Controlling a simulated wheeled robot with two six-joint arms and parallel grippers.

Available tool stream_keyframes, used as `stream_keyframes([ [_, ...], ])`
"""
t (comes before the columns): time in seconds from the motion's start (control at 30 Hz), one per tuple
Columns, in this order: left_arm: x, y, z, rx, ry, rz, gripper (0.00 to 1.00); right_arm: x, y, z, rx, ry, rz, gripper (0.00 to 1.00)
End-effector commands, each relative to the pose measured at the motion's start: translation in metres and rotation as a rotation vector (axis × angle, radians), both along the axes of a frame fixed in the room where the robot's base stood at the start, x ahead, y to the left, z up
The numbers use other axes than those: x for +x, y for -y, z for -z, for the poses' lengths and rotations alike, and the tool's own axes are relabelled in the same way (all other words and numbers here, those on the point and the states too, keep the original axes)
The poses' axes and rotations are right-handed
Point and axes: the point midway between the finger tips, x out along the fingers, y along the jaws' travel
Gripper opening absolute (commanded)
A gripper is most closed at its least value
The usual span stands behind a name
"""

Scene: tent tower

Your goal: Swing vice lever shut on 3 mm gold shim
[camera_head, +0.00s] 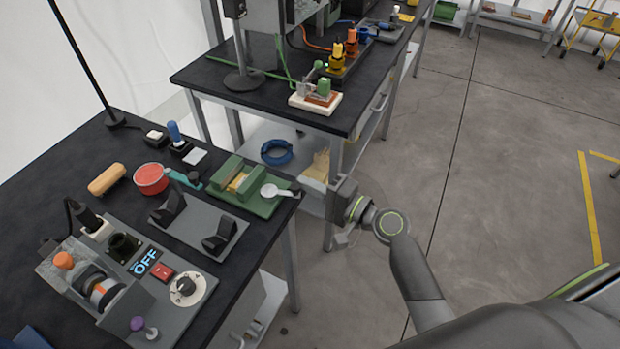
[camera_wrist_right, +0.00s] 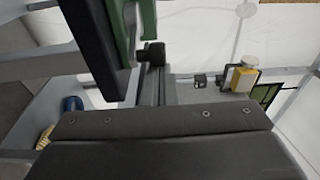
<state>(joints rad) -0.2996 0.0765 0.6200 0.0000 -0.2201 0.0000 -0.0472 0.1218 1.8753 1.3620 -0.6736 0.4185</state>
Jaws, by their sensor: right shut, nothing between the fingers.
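A green vice (camera_head: 245,193) sits at the near bench's right corner, with a gold shim (camera_head: 238,182) visible between its blocks. Its pale lever (camera_head: 276,190) has a round end and points right, towards the bench edge. My right gripper (camera_head: 338,197) is shut and empty, just right of the lever and beyond the bench edge; a gap shows between them. In the right wrist view, green vice parts (camera_wrist_right: 122,22) and a pale piece, possibly the lever, show at the top. A dark gripper part fills the bottom. My left gripper is out of view.
A grey stand with two black uprights (camera_head: 198,230) is in front of the vice. A red bowl (camera_head: 151,179) and a tan block (camera_head: 107,179) lie to its left. A second bench (camera_head: 270,103) stands behind. Open floor (camera_head: 480,180) lies to the right.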

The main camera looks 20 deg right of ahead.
Motion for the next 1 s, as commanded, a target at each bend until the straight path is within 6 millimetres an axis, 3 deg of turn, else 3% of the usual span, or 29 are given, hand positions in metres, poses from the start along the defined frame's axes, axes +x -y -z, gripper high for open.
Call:
stream_keyframes([
  [0.33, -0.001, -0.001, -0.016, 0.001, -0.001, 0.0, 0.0, -0.016, -0.01, -0.002, 0.006, -0.002, 0.222, 0.0],
  [1.0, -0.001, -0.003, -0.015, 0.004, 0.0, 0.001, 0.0, -0.023, -0.015, 0.0, 0.0, -0.001, 0.215, 0.0],
])
